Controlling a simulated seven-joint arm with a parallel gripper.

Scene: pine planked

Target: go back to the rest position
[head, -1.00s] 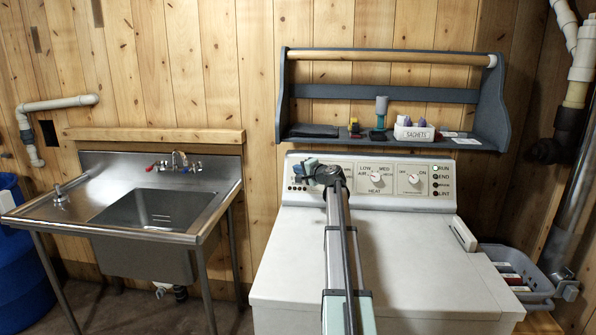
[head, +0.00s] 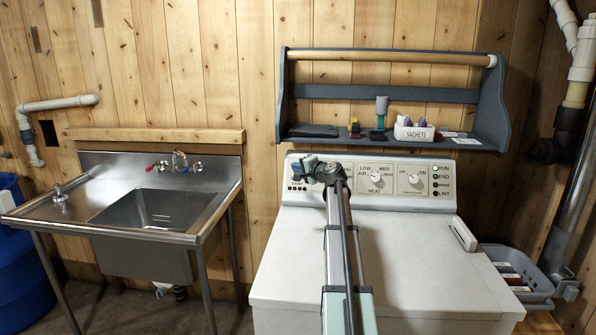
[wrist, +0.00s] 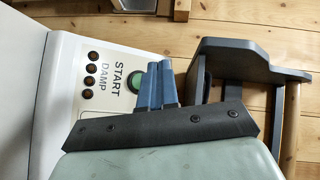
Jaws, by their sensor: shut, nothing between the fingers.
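My arm reaches out over the white dryer (head: 410,255) toward its control panel (head: 400,180). My gripper shows in the wrist view with its blue fingers (wrist: 158,86) together and nothing between them. The fingertips appear in front of the panel, beside the green START button (wrist: 134,82), which they partly overlap in the picture. I cannot tell whether they touch the panel. The HEAT dial (head: 375,178) is just right of my arm's end.
A blue-grey shelf (head: 300,115) hangs above the panel, holding a sachets box (head: 414,133), a bottle (head: 381,108) and a dark cloth (head: 313,130). A steel sink (head: 155,215) stands left. A grey basket (head: 520,270) sits right of the dryer. The dryer top is clear.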

